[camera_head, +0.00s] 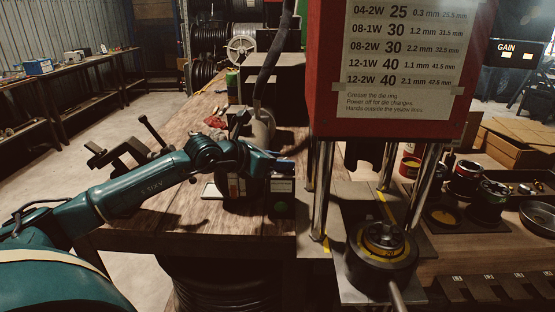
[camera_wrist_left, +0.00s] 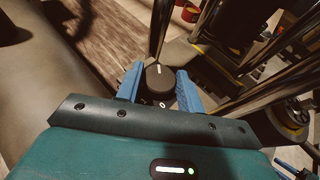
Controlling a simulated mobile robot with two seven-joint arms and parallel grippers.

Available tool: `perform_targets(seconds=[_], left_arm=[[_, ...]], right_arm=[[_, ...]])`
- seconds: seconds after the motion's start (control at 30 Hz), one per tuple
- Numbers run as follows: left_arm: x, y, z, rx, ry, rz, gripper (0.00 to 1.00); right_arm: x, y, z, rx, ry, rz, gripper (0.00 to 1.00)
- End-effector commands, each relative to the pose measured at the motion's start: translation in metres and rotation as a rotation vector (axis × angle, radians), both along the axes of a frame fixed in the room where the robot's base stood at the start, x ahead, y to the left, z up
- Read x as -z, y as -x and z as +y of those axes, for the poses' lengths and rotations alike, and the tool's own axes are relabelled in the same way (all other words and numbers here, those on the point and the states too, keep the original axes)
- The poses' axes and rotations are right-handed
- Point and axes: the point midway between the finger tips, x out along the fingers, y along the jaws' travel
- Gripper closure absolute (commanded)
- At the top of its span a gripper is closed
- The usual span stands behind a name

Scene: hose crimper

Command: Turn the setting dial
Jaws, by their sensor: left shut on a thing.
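The setting dial (camera_wrist_left: 158,76) is a round black knob with a white pointer line, seen in the left wrist view. A small white mark shows just below it. My left gripper (camera_wrist_left: 160,84) has its two blue fingers on either side of the dial and is shut on it. In the head view, my left gripper (camera_head: 284,166) is at the box left of the crimper's posts, where the arm and hand hide the dial. The red crimper head (camera_head: 390,115) carries a white settings chart (camera_head: 408,55).
Chrome posts (camera_head: 322,190) stand close to the right of my left gripper. A round die unit (camera_head: 382,250) sits below the crimper head. Cans and a dish (camera_head: 538,218) stand at the right.

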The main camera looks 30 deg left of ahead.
Motion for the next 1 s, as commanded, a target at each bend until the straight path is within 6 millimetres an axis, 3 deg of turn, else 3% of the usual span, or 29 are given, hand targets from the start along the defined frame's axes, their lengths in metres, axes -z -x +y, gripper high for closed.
perform_targets(seconds=[0.3,0.67,1.0], left_arm=[[0.001,0.000,0.000,0.001,0.001,0.002,0.41],[-0.001,0.006,0.004,-0.001,-0.001,0.002,0.41],[-0.015,0.046,0.017,0.000,-0.007,0.005,0.41]], right_arm=[[0.000,0.000,0.000,-0.001,0.001,0.001,0.64],[0.004,0.000,0.000,-0.001,0.002,0.000,0.64],[0.012,0.001,0.005,-0.018,-0.008,-0.020,0.64]])
